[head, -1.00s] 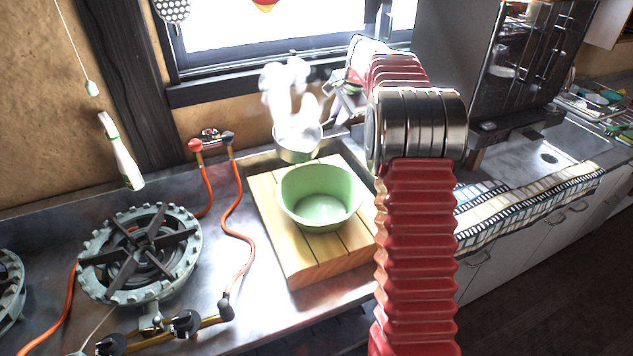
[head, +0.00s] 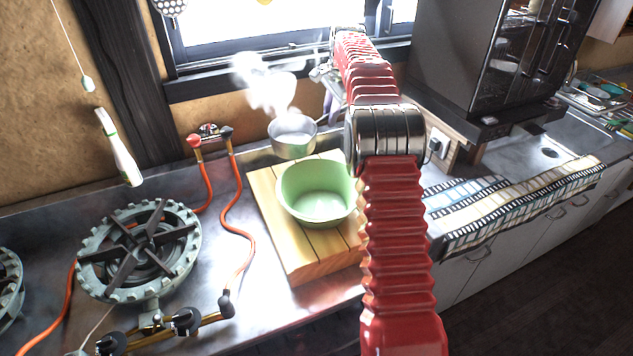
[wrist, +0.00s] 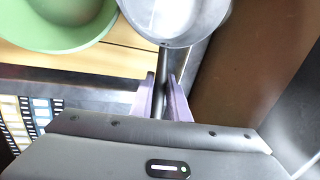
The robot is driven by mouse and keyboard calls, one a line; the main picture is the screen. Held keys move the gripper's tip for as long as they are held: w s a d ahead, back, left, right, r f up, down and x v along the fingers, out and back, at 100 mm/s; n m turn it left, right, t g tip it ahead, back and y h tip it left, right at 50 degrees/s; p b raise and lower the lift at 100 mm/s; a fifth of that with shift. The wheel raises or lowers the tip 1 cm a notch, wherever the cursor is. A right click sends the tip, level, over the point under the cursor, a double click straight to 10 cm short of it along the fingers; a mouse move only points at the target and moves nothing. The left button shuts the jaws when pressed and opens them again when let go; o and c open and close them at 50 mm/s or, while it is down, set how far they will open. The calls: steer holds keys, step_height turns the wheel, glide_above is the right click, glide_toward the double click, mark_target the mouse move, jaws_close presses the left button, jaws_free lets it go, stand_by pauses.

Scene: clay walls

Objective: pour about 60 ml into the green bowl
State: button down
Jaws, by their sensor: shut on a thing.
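The green bowl (head: 318,207) stands upright on a wooden board; in the head view no contents can be made out in it. A small metal pan (head: 293,138) with steam above it is just behind the bowl, apart from it and roughly level. My gripper (wrist: 163,88) is shut on the pan's handle in the wrist view, where the pan (wrist: 176,20) is at the top and the bowl (wrist: 60,22) at the upper left. In the head view the gripper's fingers are small and partly hidden by my arm. The amount in the pan cannot be told.
The wooden board (head: 305,255) lies on the metal counter. A gas burner (head: 140,250) with orange hoses is to the left, and a white bottle (head: 119,150) is by the wall. A black cabinet (head: 470,70) stands to the right, with a patterned cloth (head: 490,210) below.

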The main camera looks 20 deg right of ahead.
steer(key=shift+w+a+f+g+p, duration=0.2)
steer(key=shift+w+g+p, duration=0.1)
steer(key=shift+w+p, duration=0.15)
stand_by(0.5)
